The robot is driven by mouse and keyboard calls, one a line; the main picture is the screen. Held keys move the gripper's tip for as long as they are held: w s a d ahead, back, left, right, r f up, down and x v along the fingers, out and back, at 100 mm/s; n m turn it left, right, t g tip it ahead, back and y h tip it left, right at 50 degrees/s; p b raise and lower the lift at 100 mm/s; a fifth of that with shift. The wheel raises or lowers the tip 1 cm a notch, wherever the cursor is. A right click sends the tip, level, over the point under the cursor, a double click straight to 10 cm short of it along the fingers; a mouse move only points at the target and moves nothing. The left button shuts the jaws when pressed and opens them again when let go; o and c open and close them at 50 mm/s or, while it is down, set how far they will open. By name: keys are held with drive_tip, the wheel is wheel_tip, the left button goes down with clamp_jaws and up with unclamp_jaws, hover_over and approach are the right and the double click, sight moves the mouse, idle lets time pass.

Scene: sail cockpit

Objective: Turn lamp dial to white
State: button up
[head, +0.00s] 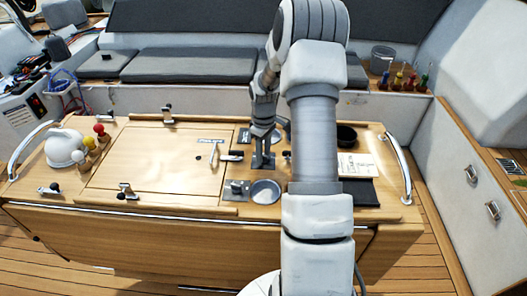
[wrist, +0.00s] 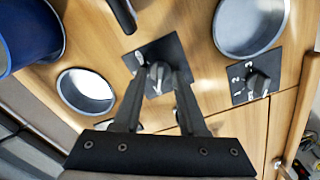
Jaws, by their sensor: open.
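A dark plate with a grey dial (wrist: 157,72) lies on the wooden table top in the wrist view. My gripper (wrist: 162,83) is open, with its fingertips on either side of this dial; I cannot tell whether they touch it. The marks on this plate are partly hidden by the fingers and too small to read. In the head view my gripper (head: 263,165) is low over the table top, and its fingers hide most of the dial. A second dial (wrist: 258,83), with numbers around it, sits to the right in the wrist view and also shows in the head view (head: 237,187).
Round recesses (wrist: 250,22) (wrist: 86,91) and a blue mug (wrist: 25,35) are close to my gripper. A metal rail (head: 398,168) edges the right side.

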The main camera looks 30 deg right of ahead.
drive_tip(key=shift+c, duration=0.2)
clamp_jaws()
drive_tip(key=shift+m+b, duration=0.3)
drive_tip(key=shift+m, duration=0.1)
drive_tip(key=m+b, duration=0.2)
drive_tip(key=m, duration=0.2)
drive_tip(key=shift+m, duration=0.3)
drive_tip(key=m+b, duration=0.2)
drive_tip(key=m, duration=0.4)
drive_tip(key=shift+r+m, duration=0.1)
drive_tip(key=shift+m, duration=0.2)
drive_tip(key=shift+o, duration=0.2)
unclamp_jaws()
